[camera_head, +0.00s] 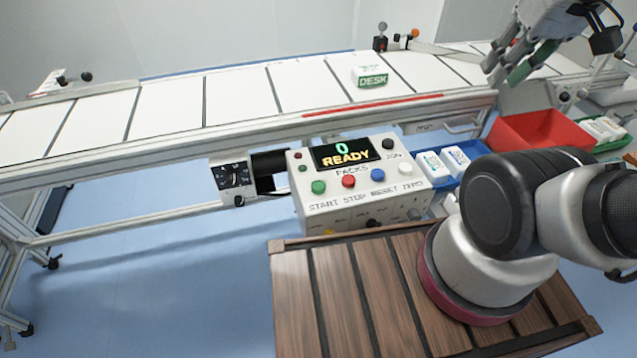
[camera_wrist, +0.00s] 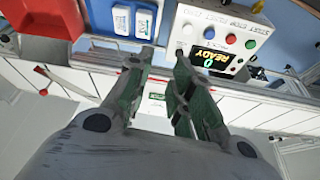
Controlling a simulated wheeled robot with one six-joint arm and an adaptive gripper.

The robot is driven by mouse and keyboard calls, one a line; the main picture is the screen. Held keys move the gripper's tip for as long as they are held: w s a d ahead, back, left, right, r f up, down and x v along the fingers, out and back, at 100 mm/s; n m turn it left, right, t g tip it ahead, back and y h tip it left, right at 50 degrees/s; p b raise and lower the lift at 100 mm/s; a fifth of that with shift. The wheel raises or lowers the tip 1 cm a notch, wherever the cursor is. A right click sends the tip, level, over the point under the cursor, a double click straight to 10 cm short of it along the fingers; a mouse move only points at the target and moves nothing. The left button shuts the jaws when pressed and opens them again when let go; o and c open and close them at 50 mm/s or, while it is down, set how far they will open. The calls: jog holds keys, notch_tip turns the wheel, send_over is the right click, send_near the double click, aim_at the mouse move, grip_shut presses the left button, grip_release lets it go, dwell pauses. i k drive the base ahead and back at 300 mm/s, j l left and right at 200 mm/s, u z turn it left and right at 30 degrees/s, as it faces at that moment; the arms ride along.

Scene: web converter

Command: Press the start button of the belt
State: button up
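The control box (camera_head: 352,199) stands below the belt's front edge. Its green start button (camera_head: 318,187) is leftmost in the row, beside a red stop button (camera_head: 348,181), a blue reset button and a white zero button. The display (camera_head: 346,153) reads "0 READY". In the wrist view the box is inverted at upper right, with the green button (camera_wrist: 250,44) in sight. My gripper (camera_head: 502,73) is raised at the upper right of the head view, well away from the button. Its green-padded fingers (camera_wrist: 162,60) are apart with nothing between them.
The belt (camera_head: 235,97) crosses the scene, carrying a white pack labelled DESK (camera_head: 370,77). A red bin (camera_head: 540,137) and a blue tray (camera_head: 470,148) with white packs stand right of the control box. A slatted wooden deck (camera_head: 335,290) lies in front, under my arm.

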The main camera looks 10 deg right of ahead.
aim_at(317, 187)
jog(key=k+z, duration=0.3)
jog(key=k, duration=0.65)
